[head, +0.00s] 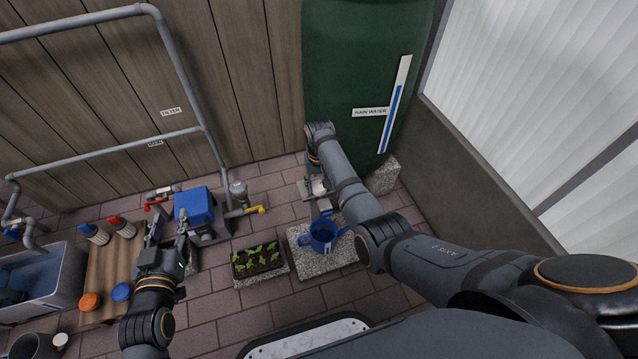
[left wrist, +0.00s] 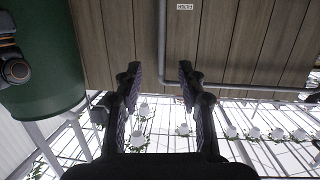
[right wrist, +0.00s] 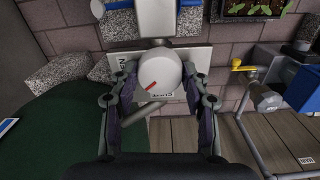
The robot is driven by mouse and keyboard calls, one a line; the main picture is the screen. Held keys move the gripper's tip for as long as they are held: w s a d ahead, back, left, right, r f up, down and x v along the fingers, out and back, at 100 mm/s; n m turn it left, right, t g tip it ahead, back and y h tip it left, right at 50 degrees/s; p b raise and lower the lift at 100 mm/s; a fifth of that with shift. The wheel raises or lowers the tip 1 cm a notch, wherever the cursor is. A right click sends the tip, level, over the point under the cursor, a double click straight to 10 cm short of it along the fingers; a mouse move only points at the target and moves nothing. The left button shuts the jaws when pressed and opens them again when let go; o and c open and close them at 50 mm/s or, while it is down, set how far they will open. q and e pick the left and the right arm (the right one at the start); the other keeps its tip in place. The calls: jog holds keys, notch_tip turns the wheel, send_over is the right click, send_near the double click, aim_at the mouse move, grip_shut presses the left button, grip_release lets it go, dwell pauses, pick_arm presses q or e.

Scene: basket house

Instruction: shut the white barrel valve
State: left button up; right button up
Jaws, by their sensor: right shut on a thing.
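The white barrel valve is a round white knob (right wrist: 160,72) with a red pointer mark, in front of a pale plate in the right wrist view. My right gripper (right wrist: 160,90) has one finger on each side of the knob and is shut on it. In the head view the knob (head: 318,187) shows small below the green rain barrel (head: 350,60), with my right wrist partly covering it. A small label under the knob is too small to read surely. My left gripper (head: 168,236) is open and empty; its spread fingers also show in the left wrist view (left wrist: 160,72).
A blue watering can (head: 322,238) stands on a stone slab below the valve. A seedling tray (head: 258,262), a blue box (head: 196,210) and a yellow-handled tap (head: 256,210) are to its left.

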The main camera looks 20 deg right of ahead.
jog(key=shift+c, duration=1.3)
jog(key=shift+r+n+p, duration=0.1)
jog(key=shift+n+p, duration=0.3)
jog(key=shift+p, duration=0.25)
pick_arm(q)
jog(key=s+d+f+g+p, duration=0.1)
jog(key=s+f+g+p, duration=0.1)
jog(key=s+f+g, duration=1.15)
pick_arm(e)
jog(key=shift+n, duration=0.6)
jog(key=shift+r+n+p, duration=0.2)
jog(key=shift+n+p, duration=0.85)
jog(key=shift+n, duration=0.05)
jog(key=n+p, duration=0.1)
jog(key=n, duration=0.1)
jog(key=shift+f+n, duration=0.15)
jog(key=shift+n, duration=0.15)
pick_arm(q)
jog(key=shift+s+a+r+y+p, duration=0.1)
jog(key=shift+s+a+r+p, duration=0.15)
jog(key=shift+s, duration=0.3)
jog(key=shift+s+a+r+y+p, duration=0.15)
jog(key=shift+s+a+r, duration=0.1)
jog(key=shift+s, duration=0.35)
jog(key=shift+s+a+r+y+p, duration=0.15)
jog(key=shift+s+a+p, duration=0.1)
jog(key=shift+s, duration=0.3)
pick_arm(e)
jog(key=shift+f+n, duration=0.1)
jog(key=shift+n, duration=1.4)
